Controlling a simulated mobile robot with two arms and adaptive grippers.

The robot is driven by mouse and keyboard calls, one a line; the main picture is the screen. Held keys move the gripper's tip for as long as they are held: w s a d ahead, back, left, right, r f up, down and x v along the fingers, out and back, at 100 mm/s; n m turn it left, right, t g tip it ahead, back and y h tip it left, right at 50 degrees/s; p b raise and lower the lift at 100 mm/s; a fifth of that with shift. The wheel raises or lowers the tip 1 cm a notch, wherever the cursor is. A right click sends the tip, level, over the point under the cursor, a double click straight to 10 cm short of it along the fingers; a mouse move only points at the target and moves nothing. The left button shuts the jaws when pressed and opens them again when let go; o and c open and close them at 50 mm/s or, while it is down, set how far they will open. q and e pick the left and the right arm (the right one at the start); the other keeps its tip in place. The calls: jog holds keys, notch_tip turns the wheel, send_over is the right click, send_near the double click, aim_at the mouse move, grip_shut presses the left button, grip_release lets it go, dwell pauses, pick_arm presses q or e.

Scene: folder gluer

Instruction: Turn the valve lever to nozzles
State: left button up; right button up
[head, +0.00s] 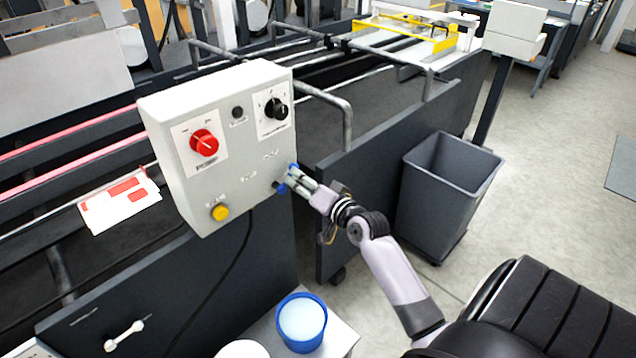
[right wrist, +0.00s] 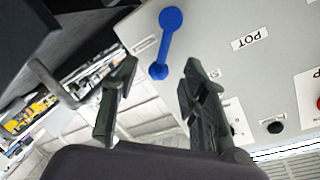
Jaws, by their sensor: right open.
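The blue valve lever (head: 280,187) is on the lower right of the front of a pale grey control box (head: 236,120). In the head view the fingers of my right gripper (head: 298,177) partly cover it. In the right wrist view the blue lever (right wrist: 165,44) runs slightly slanted, with a round end at the top and a smaller one below. The open fingers of my right gripper (right wrist: 160,78) stand either side of the lever's lower end in that picture, with gaps on both sides; I cannot tell whether the tips reach its depth. My left gripper is not in view.
The box also carries a red rotary switch (head: 204,143), a black knob (head: 276,108) and a yellow button (head: 220,213). A dark bin (head: 447,185) stands right of my right arm. A blue-rimmed pot (head: 301,322) is below. A metal rail (head: 335,100) rises behind the box.

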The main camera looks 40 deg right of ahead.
jog(key=s+r, duration=0.1)
jog(key=s, duration=0.6)
jog(key=shift+s+a, duration=0.25)
jog(key=shift+s, duration=0.1)
jog(key=s+a+f+n+g, duration=0.1)
jog(key=s+a+f+g, duration=0.15)
jog(key=f, duration=0.95)
jog(key=s+a+f+n+g, duration=0.2)
jog(key=s+f+g, duration=0.15)
jog(key=f, duration=0.85)
jog(key=s+a+f+n+g, duration=0.15)
jog(key=s+f, duration=0.25)
jog(key=f, duration=0.9)
jog(key=s+a+f+n+g, duration=0.2)
jog(key=s+f, duration=0.4)
jog(key=s, duration=0.4)
jog(key=s+a+f+n+g, duration=0.3)
jog(key=s+a+f, duration=0.2)
jog(key=s, duration=0.5)
jog(key=s+a+f+n+g, duration=0.3)
jog(key=s+f, duration=0.5)
jog(key=s, duration=0.3)
jog(key=shift+a+f+y, duration=0.2)
jog(key=shift+a+y, duration=0.05)
jog(key=shift+y, duration=0.15)
